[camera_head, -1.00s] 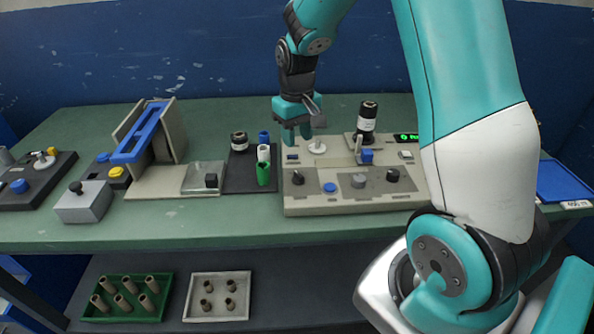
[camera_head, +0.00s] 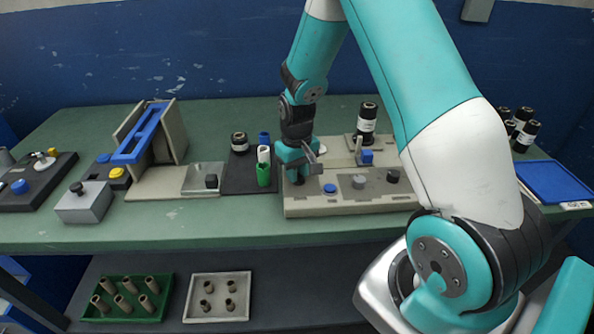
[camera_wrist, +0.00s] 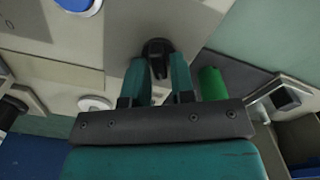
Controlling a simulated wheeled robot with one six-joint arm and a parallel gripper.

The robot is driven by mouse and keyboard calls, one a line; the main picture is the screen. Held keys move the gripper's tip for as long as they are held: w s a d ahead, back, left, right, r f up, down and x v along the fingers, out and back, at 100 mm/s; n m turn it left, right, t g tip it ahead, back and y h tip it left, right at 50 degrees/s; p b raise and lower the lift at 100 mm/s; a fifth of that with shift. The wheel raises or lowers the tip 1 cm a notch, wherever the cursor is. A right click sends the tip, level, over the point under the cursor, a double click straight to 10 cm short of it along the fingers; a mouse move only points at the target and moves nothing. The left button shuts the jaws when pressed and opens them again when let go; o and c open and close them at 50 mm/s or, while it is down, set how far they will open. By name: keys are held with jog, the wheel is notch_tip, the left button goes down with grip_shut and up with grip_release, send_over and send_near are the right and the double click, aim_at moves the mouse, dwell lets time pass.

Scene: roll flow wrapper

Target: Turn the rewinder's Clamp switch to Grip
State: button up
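The rewinder (camera_head: 350,207) is a beige console on the bench. Its black left knob (camera_wrist: 158,48) shows in the wrist view just ahead of my fingertips, its pointer ridge toward my gripper. A grey knob (camera_head: 358,182) and a black right knob (camera_head: 392,176) sit farther along the panel. No label is legible, so I cannot tell by name which is the Clamp switch.
A blue button (camera_head: 329,188) lies right of my gripper. A green tube (camera_head: 263,176) stands close on its left. Several dark rolls (camera_head: 525,135) stand at the far right.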

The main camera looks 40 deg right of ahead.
grip_shut()
jog(key=shift+m, duration=0.3)
jog(key=m+p, duration=0.1)
jog(key=m, duration=0.4)
jog(key=shift+d, duration=0.15)
jog(key=m, duration=0.6)
jog(key=shift+s+d+p, duration=0.15)
jog(key=shift+p, duration=0.25)
jog(key=shift+m, duration=0.3)
jog(key=shift+o, duration=1.9)
grip_release()
